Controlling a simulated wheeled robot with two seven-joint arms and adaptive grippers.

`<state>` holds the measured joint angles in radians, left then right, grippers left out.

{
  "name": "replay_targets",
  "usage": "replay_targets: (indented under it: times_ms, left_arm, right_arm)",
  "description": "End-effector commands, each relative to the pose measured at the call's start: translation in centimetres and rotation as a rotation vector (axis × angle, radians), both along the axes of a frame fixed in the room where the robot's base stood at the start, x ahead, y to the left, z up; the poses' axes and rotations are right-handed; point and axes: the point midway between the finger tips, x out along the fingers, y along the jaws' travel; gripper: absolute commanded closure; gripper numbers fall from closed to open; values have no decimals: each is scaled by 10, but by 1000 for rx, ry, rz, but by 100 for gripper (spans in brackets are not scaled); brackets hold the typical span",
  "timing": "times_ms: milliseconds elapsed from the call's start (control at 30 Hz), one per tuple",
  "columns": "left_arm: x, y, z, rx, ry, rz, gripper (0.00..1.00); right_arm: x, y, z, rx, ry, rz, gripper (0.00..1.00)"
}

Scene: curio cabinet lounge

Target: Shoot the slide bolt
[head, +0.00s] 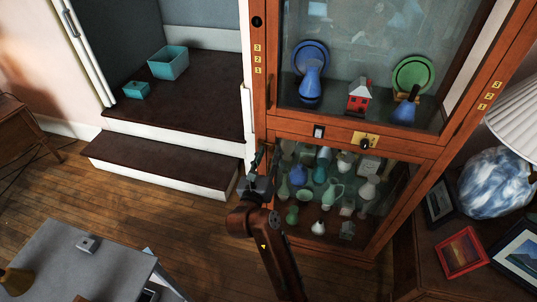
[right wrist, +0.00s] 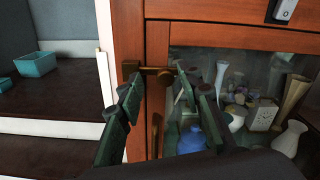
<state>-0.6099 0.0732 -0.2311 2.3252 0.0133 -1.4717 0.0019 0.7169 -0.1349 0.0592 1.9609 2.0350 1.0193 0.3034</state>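The brass slide bolt (right wrist: 150,69) lies horizontally across the left edge of the wooden cabinet (right wrist: 200,35), with a round knob (right wrist: 166,78) at its right end. My right gripper (right wrist: 158,84) is open, with one finger left of the knob and one right of it. I cannot tell whether either finger touches the knob. In the head view my right gripper (head: 267,158) is at the lower glass door's upper left corner and hides the bolt. My left gripper is not in view.
The lower case (head: 325,190) holds several vases behind glass. A brass plate with a dark knob (head: 365,141) and a white switch (head: 319,131) sit on the rail above. Dark steps (head: 165,165) are left of the cabinet; a grey table (head: 75,265) is front left.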

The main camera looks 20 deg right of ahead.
Motion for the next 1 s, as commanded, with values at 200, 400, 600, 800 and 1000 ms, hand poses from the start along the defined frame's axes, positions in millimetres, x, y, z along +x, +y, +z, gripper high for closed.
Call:
replay_targets:
  times_ms: [200, 400, 600, 800, 1000]
  left_arm:
    - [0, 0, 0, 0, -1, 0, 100]
    - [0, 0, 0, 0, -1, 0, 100]
    - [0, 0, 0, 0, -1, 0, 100]
    - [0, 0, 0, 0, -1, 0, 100]
    - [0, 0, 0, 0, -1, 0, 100]
  right_arm:
    - [-2, 1, -1, 0, 1, -1, 67]
    - [-23, 18, -1, 4, 1, 0, 67]
    - [-47, 38, -1, 2, 1, 0, 67]
    - [-58, 46, -1, 1, 1, 0, 67]
    - [-59, 46, 0, 0, 1, -1, 67]
